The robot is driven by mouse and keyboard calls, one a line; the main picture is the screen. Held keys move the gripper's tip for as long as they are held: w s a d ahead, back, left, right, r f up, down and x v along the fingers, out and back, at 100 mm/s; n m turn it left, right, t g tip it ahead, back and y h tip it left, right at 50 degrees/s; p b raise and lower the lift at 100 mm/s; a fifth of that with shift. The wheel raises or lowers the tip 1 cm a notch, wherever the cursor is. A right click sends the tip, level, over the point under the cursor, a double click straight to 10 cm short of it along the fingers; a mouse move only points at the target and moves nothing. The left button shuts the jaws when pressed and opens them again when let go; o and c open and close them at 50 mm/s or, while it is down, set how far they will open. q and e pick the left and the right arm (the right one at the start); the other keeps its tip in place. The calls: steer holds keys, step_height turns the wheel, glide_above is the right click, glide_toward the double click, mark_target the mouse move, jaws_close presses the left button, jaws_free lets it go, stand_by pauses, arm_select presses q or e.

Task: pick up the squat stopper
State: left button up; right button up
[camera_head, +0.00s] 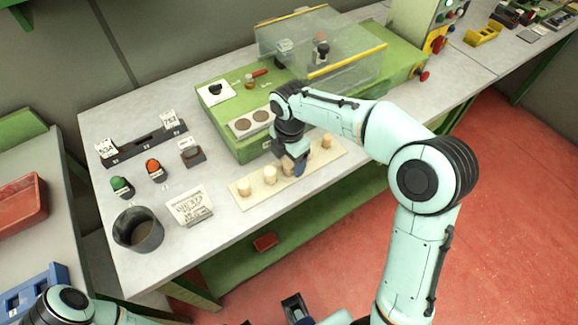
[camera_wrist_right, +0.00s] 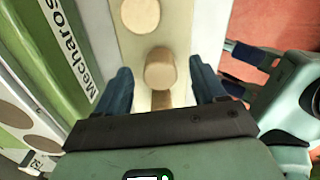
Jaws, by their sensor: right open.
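Several pale cork stoppers stand in a row on a cream board: one at the left end (camera_head: 243,188), one beside it (camera_head: 270,174), one at my right gripper (camera_head: 287,165) and one at the right end (camera_head: 327,141). Their heights are hard to compare, so I cannot tell which is squat. My right gripper (camera_head: 296,166) points down over the board, open. In the right wrist view a stopper (camera_wrist_right: 160,69) shows between its blue fingers, apart from both. Another stopper (camera_wrist_right: 140,14) stands beyond it. My left gripper (camera_head: 295,309) is low at the bottom, open and empty, away from the board.
A green machine (camera_head: 230,140) with a clear guard (camera_head: 345,50) stands behind the board (camera_head: 240,202). A white sign (camera_head: 190,207), a dark cup (camera_head: 138,230) and green and red buttons (camera_head: 153,168) are to the left. The table front edge is close to the board.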

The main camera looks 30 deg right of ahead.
steer(key=shift+f, duration=0.75)
steer(key=c, duration=1.1)
steer(key=shift+r, duration=0.1)
